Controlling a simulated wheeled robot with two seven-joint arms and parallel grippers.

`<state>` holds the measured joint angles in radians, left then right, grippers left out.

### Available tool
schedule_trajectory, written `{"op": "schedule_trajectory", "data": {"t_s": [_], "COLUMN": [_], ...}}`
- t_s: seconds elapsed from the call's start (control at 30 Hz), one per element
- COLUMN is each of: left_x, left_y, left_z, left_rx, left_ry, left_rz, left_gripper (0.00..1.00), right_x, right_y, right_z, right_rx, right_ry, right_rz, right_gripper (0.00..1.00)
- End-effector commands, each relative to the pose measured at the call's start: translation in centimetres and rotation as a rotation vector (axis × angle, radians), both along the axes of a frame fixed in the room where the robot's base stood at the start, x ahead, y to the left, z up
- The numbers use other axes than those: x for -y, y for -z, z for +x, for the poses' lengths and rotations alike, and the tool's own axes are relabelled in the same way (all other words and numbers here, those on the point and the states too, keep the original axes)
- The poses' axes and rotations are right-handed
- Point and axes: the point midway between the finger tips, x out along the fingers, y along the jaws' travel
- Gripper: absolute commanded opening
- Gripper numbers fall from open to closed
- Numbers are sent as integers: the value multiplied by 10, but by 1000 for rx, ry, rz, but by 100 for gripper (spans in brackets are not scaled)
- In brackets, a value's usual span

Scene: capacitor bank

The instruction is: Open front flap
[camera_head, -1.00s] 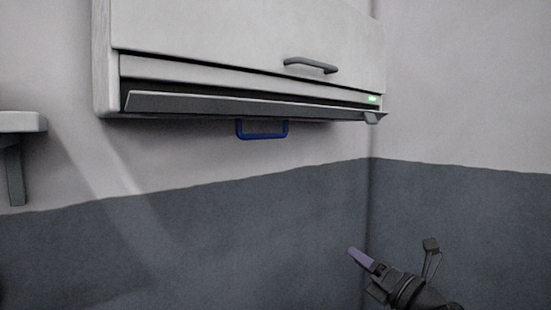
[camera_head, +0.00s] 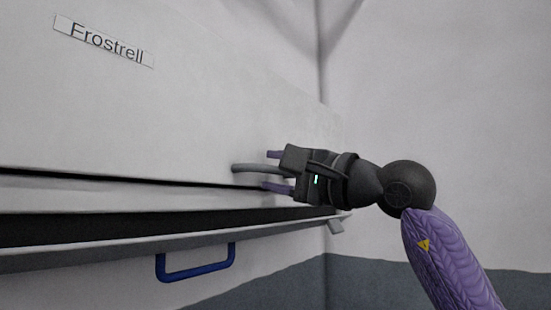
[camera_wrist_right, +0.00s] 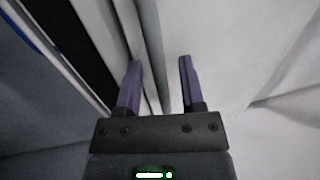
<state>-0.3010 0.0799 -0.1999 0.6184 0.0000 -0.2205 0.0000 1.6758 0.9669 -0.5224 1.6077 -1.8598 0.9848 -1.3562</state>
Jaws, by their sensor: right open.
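The front flap (camera_head: 130,120) is a pale panel on the wall cabinet, with a "Frostrell" label (camera_head: 103,41) on it. It appears closed. Its grey bar handle (camera_head: 248,168) sticks out near the flap's lower right edge. My right gripper (camera_head: 268,170) is open at the handle, one purple finger above the bar and one below. In the right wrist view the handle (camera_wrist_right: 152,45) runs between the spread fingers, closer to the left finger. Contact cannot be told. The handle's right end is hidden by the gripper. My left gripper is not in view.
Below the flap is a dark slot with a projecting ledge (camera_head: 120,247). A blue handle (camera_head: 196,273) hangs under the ledge. A small grey tab (camera_head: 336,226) sits at the ledge's right end. The wall at right is bare.

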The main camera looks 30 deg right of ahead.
Motion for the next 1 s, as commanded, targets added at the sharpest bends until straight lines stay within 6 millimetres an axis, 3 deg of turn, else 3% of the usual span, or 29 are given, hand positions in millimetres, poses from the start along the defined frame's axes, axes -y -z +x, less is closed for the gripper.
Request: {"op": "schedule_trajectory", "data": {"t_s": [0.27, 0.5, 1.0], "left_x": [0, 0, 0], "left_y": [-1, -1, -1], "left_z": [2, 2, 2], "left_rx": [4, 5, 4], "left_ry": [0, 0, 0], "left_rz": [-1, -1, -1], "left_gripper": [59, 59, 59], "right_x": [-1, -1, -2], "right_y": [0, 0, 1], "right_z": [3, 3, 3], "right_rx": [0, -1, -3], "right_ry": [-1, -2, -3], "right_rz": [2, 1, 2], "right_gripper": [48, 0, 0]}}
